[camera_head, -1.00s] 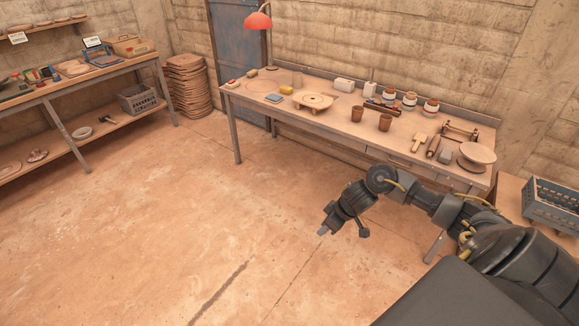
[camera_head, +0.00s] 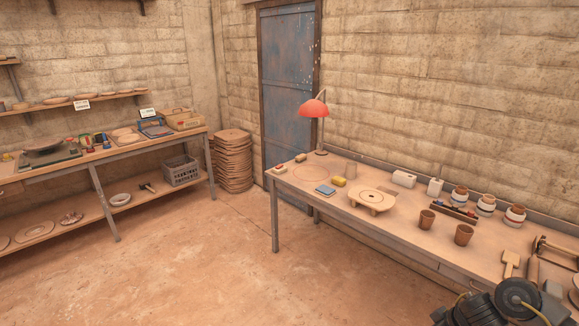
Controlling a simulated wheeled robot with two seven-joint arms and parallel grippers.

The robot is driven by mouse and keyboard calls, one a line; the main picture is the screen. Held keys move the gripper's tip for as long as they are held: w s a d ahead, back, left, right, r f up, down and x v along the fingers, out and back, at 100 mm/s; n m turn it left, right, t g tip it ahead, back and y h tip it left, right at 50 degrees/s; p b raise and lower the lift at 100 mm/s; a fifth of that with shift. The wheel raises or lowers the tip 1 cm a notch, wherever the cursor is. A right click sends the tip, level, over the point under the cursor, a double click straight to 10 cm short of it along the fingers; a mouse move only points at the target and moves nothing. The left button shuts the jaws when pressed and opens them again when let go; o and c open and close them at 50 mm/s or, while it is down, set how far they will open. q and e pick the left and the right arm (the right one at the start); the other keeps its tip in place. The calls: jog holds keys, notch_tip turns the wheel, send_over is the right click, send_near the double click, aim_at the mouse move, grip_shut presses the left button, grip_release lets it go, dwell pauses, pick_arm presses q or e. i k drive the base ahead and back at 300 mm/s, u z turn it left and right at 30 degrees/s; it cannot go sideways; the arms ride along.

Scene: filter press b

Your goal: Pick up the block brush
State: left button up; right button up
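Small block-like pieces lie at the left end of the long workbench (camera_head: 400,236). One is a pale block with a reddish part (camera_head: 281,169), and a small brownish block (camera_head: 300,158) lies behind it. A yellow block (camera_head: 338,182) lies further right beside a blue flat piece. They are too small to tell which is the block brush. My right arm shows at the bottom right corner; its gripper is cut off below the picture. My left gripper is not in view. Nothing on the bench is touched by a gripper.
A red lamp (camera_head: 314,108) stands at the bench's back left. A round stand (camera_head: 372,199), brown cups (camera_head: 426,220) and several jars are on the bench. Shelving with a grey crate (camera_head: 181,171) stands left, stacked boards (camera_head: 232,161) in the corner. The floor (camera_head: 190,270) between is clear.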

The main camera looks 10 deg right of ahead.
aim_at(299, 158)
jog(key=z, duration=0.45)
jog(key=i, duration=2.6)
jog(key=u, duration=0.6)
jog(key=i, duration=1.8)
jog(key=u, duration=0.55)
